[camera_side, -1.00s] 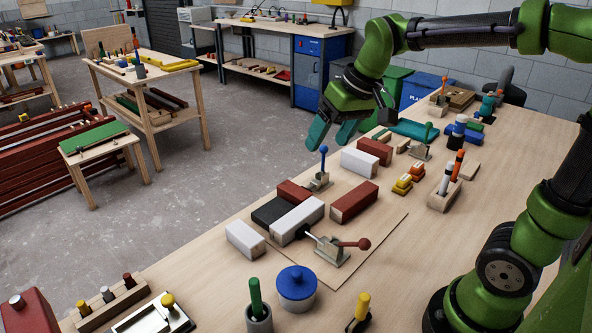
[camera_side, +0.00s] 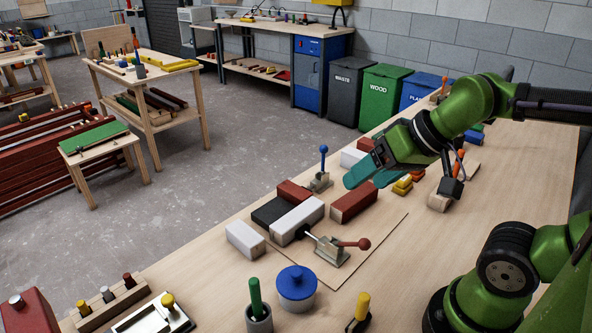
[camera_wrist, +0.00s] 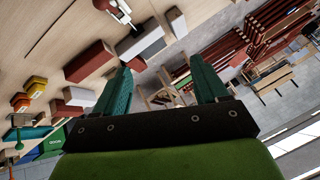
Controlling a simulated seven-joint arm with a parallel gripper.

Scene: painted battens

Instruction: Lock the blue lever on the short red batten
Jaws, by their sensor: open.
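The blue lever (camera_side: 323,158) stands upright on its metal clamp (camera_side: 319,182) in the side view. The clamp sits at the end of the short red batten (camera_side: 290,190), which lies partly behind a black batten (camera_side: 272,211). My gripper (camera_side: 360,173) is open and empty, with teal fingers. In the side view it is to the right of the blue lever, apart from it, and seems to be above the table. In the wrist view the gripper's two fingers (camera_wrist: 165,88) are spread with nothing held between them. I cannot make out the blue lever clearly there.
A long white batten (camera_side: 298,220) and another red batten (camera_side: 354,202) lie nearby. A red-handled clamp (camera_side: 340,246) stands in front. A white block (camera_side: 245,239) and blue-lidded pot (camera_side: 296,287) are nearer the camera. The board's front right corner is clear.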

